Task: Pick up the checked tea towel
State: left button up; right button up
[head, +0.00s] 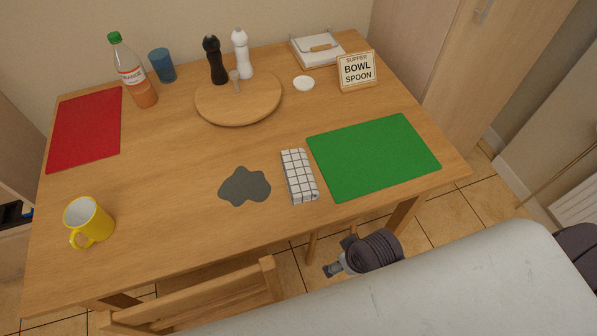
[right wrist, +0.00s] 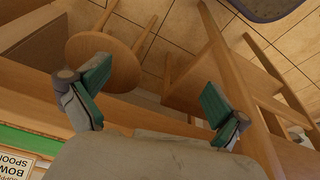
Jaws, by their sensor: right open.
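The checked tea towel (head: 299,176), white with dark lines, lies folded on the wooden table near its front edge. It sits between a grey blob-shaped patch and the green mat. My right gripper (head: 335,269) is in front of the table's front edge, apart from the towel and below it in the head view. In the right wrist view its two green-padded fingers (right wrist: 155,92) are spread with nothing between them. The towel cannot be made out in that view. My left gripper is not in view.
The green mat (head: 373,156) lies right of the towel, the grey patch (head: 245,187) left. A chair (head: 200,298) is at the front edge; a stool (right wrist: 105,50) shows below.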

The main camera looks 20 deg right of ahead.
jog(key=w+a+r+n+y, duration=0.1)
jog(key=w+a+r+n, duration=0.3)
jog(key=n, duration=0.2)
jog(key=w+a+r+n+y, duration=0.1)
jog(key=w+a+r+n, duration=0.3)
jog(key=n, duration=0.1)
jog(key=w+a+r+n+g+y, duration=0.1)
jog(key=w+a+r+n, duration=0.3)
jog(key=n, duration=0.2)
jog(key=shift+w+a+n+p, duration=0.1)
jog(key=shift+a+n+p, duration=0.15)
jog(key=shift+n+p, duration=0.05)
jog(key=w+r+n+g+h, duration=0.1)
jog(key=w+r+n, duration=0.2)
jog(key=w+n, duration=0.3)
notch_tip(320, 180, up, 5)
jog(key=n+g+h, duration=0.1)
jog(key=n+h, duration=0.1)
jog(key=n, duration=0.7)
send_over(299, 170)
jog(key=f, duration=0.7)
jog(key=shift+w+a+f+p, duration=0.2)
jog(key=shift+p, duration=0.15)
jog(key=shift+s+d+f+p, duration=0.1)
jog(key=shift+f+p, duration=0.15)
jog(key=shift+f, duration=1.1)
jog(key=shift+s+d+f+p, duration=0.1)
jog(key=shift+f+p, duration=0.15)
jog(key=shift+f, duration=1.1)
jog(key=c, duration=1.2)
